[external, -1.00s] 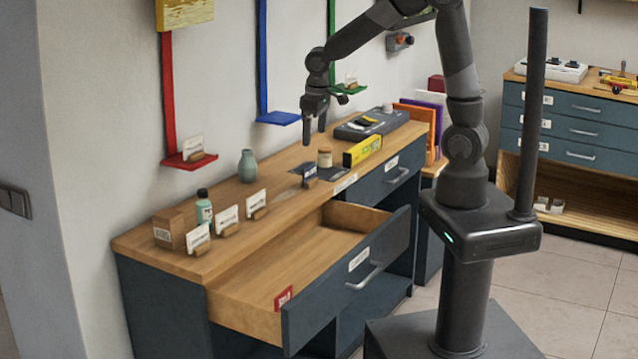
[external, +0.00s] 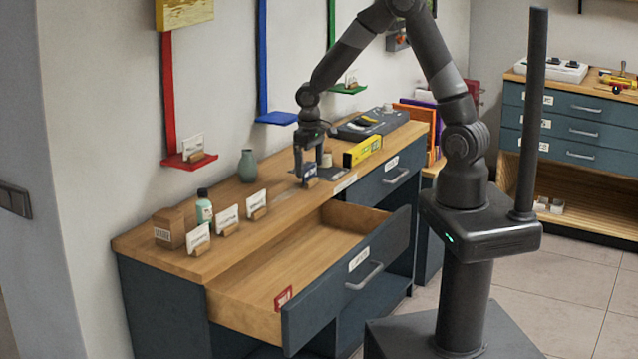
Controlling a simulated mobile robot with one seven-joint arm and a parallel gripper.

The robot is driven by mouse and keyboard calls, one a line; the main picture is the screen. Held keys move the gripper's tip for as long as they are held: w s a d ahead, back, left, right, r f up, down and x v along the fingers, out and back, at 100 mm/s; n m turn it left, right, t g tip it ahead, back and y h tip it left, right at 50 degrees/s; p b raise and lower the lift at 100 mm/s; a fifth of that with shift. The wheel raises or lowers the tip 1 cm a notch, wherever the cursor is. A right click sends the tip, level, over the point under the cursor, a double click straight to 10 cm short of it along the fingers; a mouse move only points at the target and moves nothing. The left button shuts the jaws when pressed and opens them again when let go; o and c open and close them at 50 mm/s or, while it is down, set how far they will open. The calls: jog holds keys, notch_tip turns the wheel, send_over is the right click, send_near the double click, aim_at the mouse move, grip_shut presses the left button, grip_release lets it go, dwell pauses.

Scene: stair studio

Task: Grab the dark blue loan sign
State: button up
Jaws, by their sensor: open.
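The dark blue loan sign (external: 309,173) stands in a small wooden holder near the front edge of the wooden counter, above the open drawer. Its print is too small to read. My gripper (external: 307,170) is lowered at the sign with its fingers open around or just beside it. I cannot tell whether the fingers touch it. The fingers hide part of the sign.
A small jar (external: 327,159) stands close behind my gripper, and a yellow box (external: 362,150) lies to its right. White cards (external: 228,218), a teal bottle (external: 204,207) and a green vase (external: 247,166) stand left. The open drawer (external: 346,280) juts out below.

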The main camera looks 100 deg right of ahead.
aim_at(309, 179)
jog(key=shift+d+f, duration=0.15)
jog(key=shift+f, duration=1.8)
jog(key=c, duration=1)
jog(key=shift+r, duration=0.1)
jog(key=shift+c, duration=0.2)
